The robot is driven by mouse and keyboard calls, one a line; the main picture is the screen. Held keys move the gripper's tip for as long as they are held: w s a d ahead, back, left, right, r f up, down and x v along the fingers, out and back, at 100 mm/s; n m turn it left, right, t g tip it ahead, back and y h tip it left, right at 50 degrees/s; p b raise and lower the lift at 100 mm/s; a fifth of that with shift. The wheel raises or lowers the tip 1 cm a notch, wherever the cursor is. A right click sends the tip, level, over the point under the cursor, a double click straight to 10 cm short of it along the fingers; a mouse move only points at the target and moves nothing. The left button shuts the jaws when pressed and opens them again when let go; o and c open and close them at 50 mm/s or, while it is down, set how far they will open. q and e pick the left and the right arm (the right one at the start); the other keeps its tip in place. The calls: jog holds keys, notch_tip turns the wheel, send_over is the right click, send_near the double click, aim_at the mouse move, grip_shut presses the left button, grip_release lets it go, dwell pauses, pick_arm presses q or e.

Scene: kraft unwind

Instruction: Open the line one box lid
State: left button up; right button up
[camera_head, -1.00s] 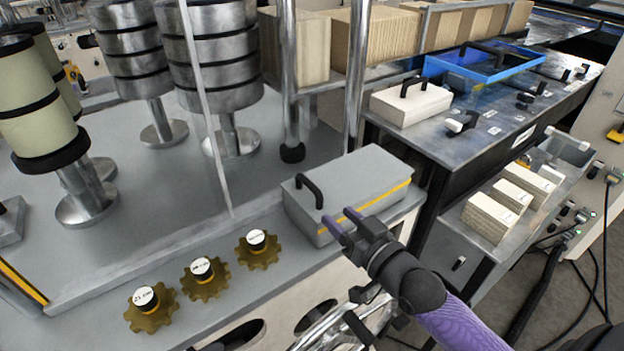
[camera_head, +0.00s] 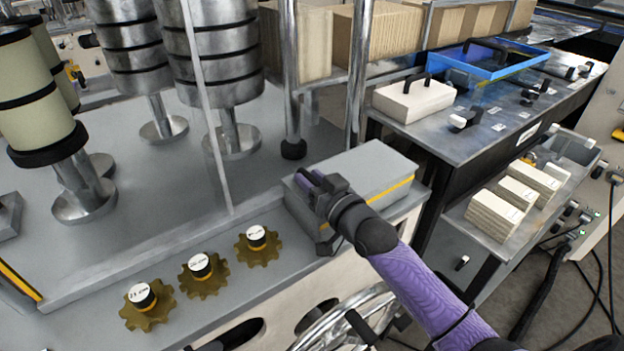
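The grey box (camera_head: 375,170) with a yellow stripe along its front edge sits on the machine's grey top, and its lid looks shut. A black handle stood at the lid's left end; it is now mostly hidden behind my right gripper. My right gripper (camera_head: 309,180), with purple fingers, is at the handle over the left end of the lid. I cannot tell whether the fingers are closed on the handle. My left gripper is not in view.
Several brass gears (camera_head: 203,274) with labelled black knobs sit left of the box. A metal post (camera_head: 360,75) stands behind it. At right, a bench holds a white box (camera_head: 413,100) with a black handle and a blue tray (camera_head: 485,62). A drawer holds several paper blocks (camera_head: 496,214).

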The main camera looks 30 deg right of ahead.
grip_shut()
dwell(1.2)
